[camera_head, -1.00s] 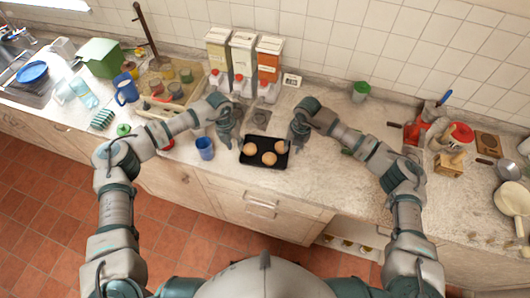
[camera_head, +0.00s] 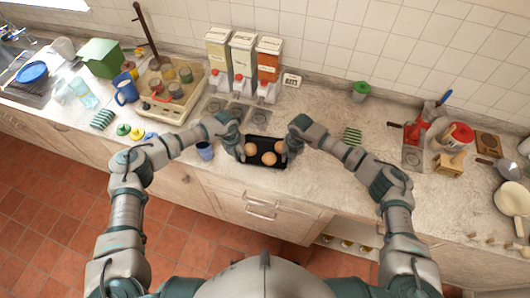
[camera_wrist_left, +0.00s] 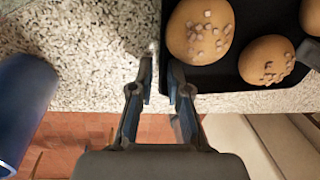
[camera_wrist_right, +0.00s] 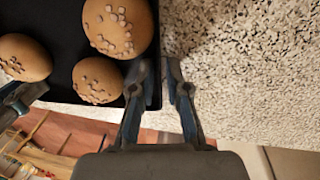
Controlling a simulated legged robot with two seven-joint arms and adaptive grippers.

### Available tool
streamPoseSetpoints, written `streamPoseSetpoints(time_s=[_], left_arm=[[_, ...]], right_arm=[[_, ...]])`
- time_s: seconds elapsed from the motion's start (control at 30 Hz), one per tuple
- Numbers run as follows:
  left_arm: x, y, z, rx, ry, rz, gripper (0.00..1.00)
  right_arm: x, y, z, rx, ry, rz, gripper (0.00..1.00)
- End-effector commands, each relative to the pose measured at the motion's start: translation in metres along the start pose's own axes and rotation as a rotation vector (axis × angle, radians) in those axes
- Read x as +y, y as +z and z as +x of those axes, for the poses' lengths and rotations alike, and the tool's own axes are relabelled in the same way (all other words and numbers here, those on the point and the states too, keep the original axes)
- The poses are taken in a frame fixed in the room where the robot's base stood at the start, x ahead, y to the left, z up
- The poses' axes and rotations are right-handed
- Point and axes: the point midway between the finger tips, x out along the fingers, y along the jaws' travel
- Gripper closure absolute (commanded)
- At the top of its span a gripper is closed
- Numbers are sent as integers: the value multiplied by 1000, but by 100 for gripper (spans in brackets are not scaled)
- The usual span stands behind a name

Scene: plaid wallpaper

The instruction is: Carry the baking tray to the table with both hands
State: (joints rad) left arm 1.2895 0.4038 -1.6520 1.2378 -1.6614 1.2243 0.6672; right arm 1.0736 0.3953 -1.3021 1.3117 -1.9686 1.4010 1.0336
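The dark baking tray (camera_head: 248,163) holding several round buns (camera_head: 268,158) rests on the counter near its front edge. My left gripper (camera_head: 241,150) is at the tray's left side. In the left wrist view its fingers (camera_wrist_left: 163,78) are partly apart, one over the tray's edge and one outside it. My right gripper (camera_head: 286,149) is at the tray's right side. In the right wrist view its fingers (camera_wrist_right: 158,78) also stand a little apart on either side of the tray's edge (camera_wrist_right: 154,60). Neither pair looks closed on the rim.
A blue cup (camera_head: 205,151) stands just left of my left gripper, close to the counter's front edge. Dispensers (camera_head: 243,58) stand against the tiled wall. A beige rack with jars (camera_head: 172,92) is at the left. A green striped cloth (camera_head: 352,135) lies at the right, with bare counter around it.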

Motion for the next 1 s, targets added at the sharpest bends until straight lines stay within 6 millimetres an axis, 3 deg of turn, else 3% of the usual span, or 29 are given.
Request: streamPoseSetpoints(time_s=[0.53,1.0], left_arm=[[0,0,-4,0,2,-1,100],[-5,0,-51,-3,3,-1,100]], right_arm=[[0,0,-4,0,0,1,100],[6,1,-51,-4,0,1,100]])
